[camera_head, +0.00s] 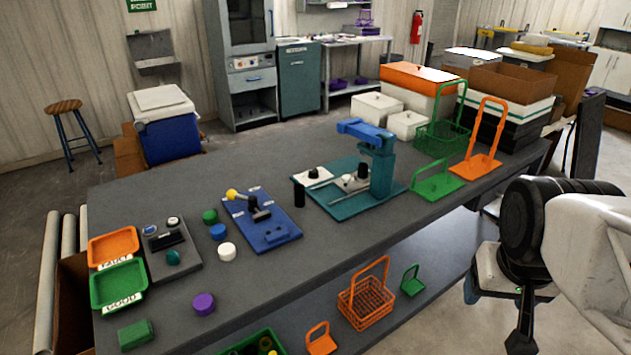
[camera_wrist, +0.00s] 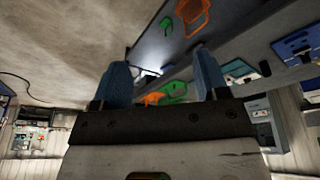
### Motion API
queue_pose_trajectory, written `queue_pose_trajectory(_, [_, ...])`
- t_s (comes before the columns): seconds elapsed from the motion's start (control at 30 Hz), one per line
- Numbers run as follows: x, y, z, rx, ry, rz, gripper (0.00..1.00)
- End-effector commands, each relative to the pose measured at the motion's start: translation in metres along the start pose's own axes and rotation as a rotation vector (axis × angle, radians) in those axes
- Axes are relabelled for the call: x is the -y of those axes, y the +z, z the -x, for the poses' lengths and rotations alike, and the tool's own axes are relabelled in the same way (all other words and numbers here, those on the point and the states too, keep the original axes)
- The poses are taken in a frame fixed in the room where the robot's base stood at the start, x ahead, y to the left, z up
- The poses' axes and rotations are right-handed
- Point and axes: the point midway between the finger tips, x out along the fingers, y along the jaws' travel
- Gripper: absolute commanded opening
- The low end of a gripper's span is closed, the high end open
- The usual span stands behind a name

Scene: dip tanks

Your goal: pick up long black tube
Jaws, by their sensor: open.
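A black tube (camera_head: 299,195) stands upright on the grey bench, at the left edge of the teal base plate (camera_head: 340,213) in the head view. In the head view my arm is at the right, off the bench's near edge and well away from the tube.
A blue-green press (camera_head: 381,170) stands right of the tube. A blue fixture (camera_head: 262,222) with a yellow-knobbed lever is left of it. Coloured caps, trays and an orange holder (camera_head: 476,165) also occupy the bench. An orange basket (camera_head: 366,303) sits on the lower shelf.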

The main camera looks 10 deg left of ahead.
Motion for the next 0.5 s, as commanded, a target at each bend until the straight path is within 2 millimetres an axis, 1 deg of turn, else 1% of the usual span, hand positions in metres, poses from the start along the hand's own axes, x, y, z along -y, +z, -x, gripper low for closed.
queue_pose_trajectory(0.17, [0.0,-0.04,-0.009,-0.061,0.038,0.027,0.67])
queue_pose_trajectory(0.37, [0.006,-0.101,-0.022,-0.164,0.078,0.074,0.67])
queue_pose_trajectory(0.5, [0.016,-0.144,-0.033,-0.24,0.093,0.116,0.67])
